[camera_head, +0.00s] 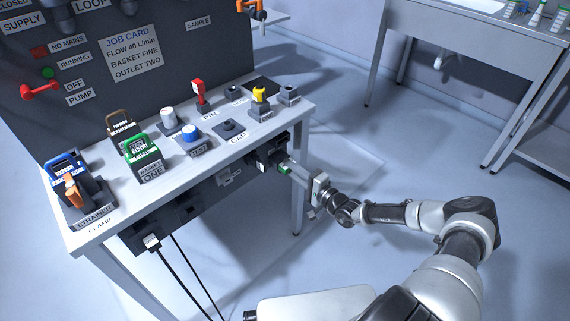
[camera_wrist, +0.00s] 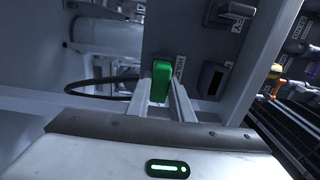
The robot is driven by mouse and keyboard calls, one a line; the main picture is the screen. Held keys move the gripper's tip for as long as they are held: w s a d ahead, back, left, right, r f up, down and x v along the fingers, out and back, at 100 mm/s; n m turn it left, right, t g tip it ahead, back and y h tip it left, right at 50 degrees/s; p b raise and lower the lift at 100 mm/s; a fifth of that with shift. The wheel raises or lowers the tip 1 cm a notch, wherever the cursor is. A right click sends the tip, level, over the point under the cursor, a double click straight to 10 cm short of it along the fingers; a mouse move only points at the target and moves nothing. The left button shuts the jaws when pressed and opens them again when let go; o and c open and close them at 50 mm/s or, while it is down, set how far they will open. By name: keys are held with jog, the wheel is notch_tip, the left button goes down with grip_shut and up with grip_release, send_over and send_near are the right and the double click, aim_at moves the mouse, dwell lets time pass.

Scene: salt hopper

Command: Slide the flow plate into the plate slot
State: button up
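My gripper (camera_wrist: 161,90) is at the bench's front panel, and its two fingers lie along both sides of a green block. The green block (camera_wrist: 160,72) looks like the handle of the flow plate. The green also shows at the fingertips in the head view (camera_head: 284,170). The rest of the plate is hidden, and I cannot tell how deep it sits in any slot. A dark framed opening (camera_wrist: 212,79) is to its right in the wrist view; I cannot tell whether it is the plate slot.
Two dark cables (camera_head: 191,275) hang at the bench's front. A second table (camera_head: 480,40) stands at the back right. Floor between is clear.

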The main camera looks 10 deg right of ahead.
grip_shut()
jog(key=p+v, duration=0.3)
jog(key=v, duration=0.4)
dwell(1.3)
